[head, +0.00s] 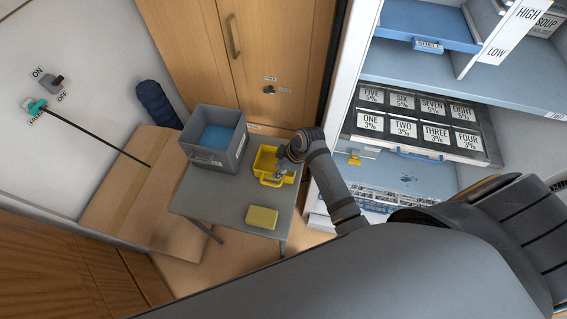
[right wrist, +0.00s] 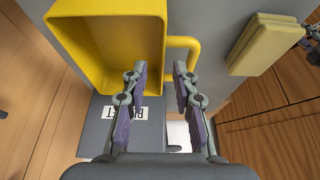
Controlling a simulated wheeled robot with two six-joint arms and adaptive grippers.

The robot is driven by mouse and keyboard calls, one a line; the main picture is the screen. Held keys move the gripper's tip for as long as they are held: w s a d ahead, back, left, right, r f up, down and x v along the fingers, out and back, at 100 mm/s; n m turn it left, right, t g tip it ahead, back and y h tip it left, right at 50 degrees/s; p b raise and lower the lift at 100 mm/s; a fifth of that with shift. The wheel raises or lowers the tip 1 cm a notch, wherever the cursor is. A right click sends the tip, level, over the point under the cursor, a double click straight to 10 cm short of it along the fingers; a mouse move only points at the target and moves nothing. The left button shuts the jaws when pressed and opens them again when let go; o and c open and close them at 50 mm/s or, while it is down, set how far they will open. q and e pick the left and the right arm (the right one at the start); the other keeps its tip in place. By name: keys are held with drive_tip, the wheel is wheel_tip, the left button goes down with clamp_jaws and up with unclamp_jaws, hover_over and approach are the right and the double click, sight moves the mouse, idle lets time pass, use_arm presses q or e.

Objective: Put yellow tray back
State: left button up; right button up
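The yellow tray (head: 263,160) sits on a small grey table (head: 232,195). In the right wrist view the open hollow tray (right wrist: 103,14) is at the upper left, and its loop handle (right wrist: 197,60) sticks out to the right. My right gripper (right wrist: 160,70) is open, with its two fingers apart near the tray's wall and handle. In the head view my right gripper (head: 284,174) is small and partly overlaps the tray. A piece of what looks like my left gripper (right wrist: 312,36) shows at the right edge of the right wrist view.
A grey crate (head: 205,156) with blue inside stands left of the tray. A yellow block (head: 262,217) lies near the table's front edge. A white shelf unit at the right holds a blue tray (head: 425,24) and a rack of labelled black boxes (head: 412,132). Wooden cabinet doors (head: 270,60) stand behind.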

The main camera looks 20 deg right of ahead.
drive_tip(key=v, duration=0.6)
idle(0.3)
